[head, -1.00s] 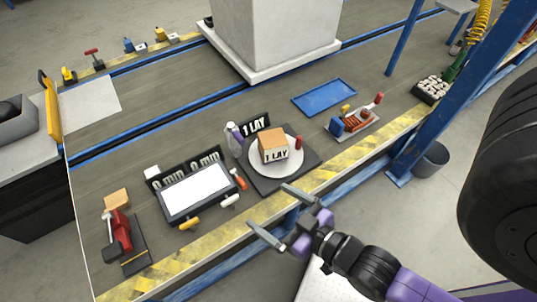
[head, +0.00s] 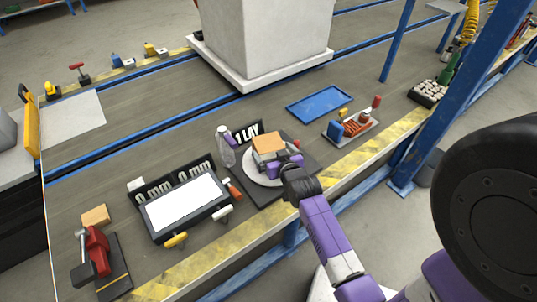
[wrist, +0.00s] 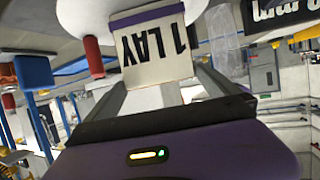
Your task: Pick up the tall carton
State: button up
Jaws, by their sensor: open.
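The carton (head: 267,145) has a tan top and a white side. It stands on a round white plate (head: 253,170) on a dark base. In the wrist view its white face with "1 LAY" (wrist: 152,45) appears upside down between my fingers. My gripper (head: 284,164) is at the carton's near side and covers its lower front in the head view. In the wrist view my gripper (wrist: 158,82) is open, with one finger toward each side of the carton. Whether the fingers touch it, I cannot tell.
A red cylinder (wrist: 93,57) is close beside the carton. A white-screened panel (head: 182,203) lies left, a blue tray (head: 319,103) right. A pale pillar (head: 262,45) rises behind.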

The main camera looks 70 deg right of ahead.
aim_at(266, 141)
jog(key=x, duration=0.2)
jog(key=shift+w+d+f, duration=0.2)
jog(key=shift+w+d, duration=0.05)
jog(key=shift+d, duration=0.05)
jog(key=shift+b+x, duration=0.45)
jog(key=shift+x, duration=2.15)
jog(key=shift+r, duration=0.15)
jog(key=shift+c, duration=0.4)
jog(key=shift+r, duration=0.1)
jog(key=c, duration=1.6)
